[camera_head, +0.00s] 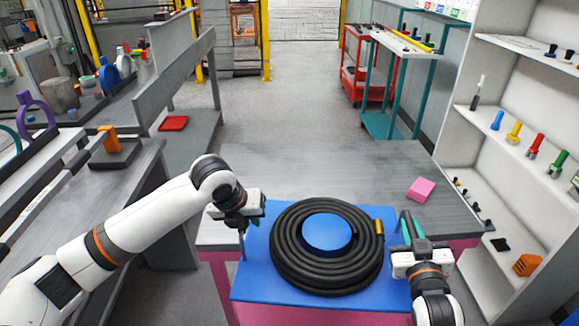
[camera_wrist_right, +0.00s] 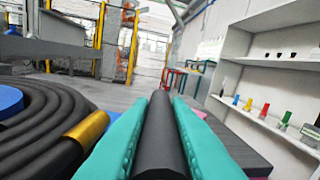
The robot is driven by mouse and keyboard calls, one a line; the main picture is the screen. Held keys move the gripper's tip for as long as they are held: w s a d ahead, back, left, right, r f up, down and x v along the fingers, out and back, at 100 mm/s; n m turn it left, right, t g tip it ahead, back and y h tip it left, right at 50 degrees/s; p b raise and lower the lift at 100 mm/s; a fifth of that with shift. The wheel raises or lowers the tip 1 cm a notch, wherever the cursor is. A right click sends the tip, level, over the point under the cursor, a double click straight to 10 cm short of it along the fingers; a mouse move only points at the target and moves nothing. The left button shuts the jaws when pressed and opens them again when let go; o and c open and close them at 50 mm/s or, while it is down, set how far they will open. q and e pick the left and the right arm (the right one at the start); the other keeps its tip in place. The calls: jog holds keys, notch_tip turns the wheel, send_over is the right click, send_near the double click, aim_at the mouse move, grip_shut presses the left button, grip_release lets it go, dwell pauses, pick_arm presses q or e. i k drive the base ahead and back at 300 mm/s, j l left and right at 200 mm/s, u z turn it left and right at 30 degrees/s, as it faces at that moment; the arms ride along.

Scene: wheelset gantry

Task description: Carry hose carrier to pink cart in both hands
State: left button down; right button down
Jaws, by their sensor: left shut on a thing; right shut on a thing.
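The hose carrier (camera_head: 262,287) is a blue tray with a coiled black hose (camera_head: 290,262) around a blue hub and a brass end. My left gripper (camera_head: 243,226) is shut at its left edge; the grip is partly hidden. My right gripper (camera_head: 410,228) is shut at its right edge. In the right wrist view its teal fingers close on a black bar handle (camera_wrist_right: 159,130), beside the coil (camera_wrist_right: 40,115). The pink cart (camera_head: 330,165) has a grey top and pink frame. The carrier overlaps its near part; I cannot tell whether it touches the top.
White shelves (camera_head: 455,125) with coloured tools stand close on the right. A grey bench (camera_head: 100,180) stands on the left.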

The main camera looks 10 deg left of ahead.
aim_at(284, 186)
jog(key=i+j+u, duration=0.1)
jog(key=i+u, duration=0.15)
jog(key=i, duration=0.2)
jog(key=i+u, duration=0.25)
jog(key=i, duration=0.2)
jog(key=z, duration=0.25)
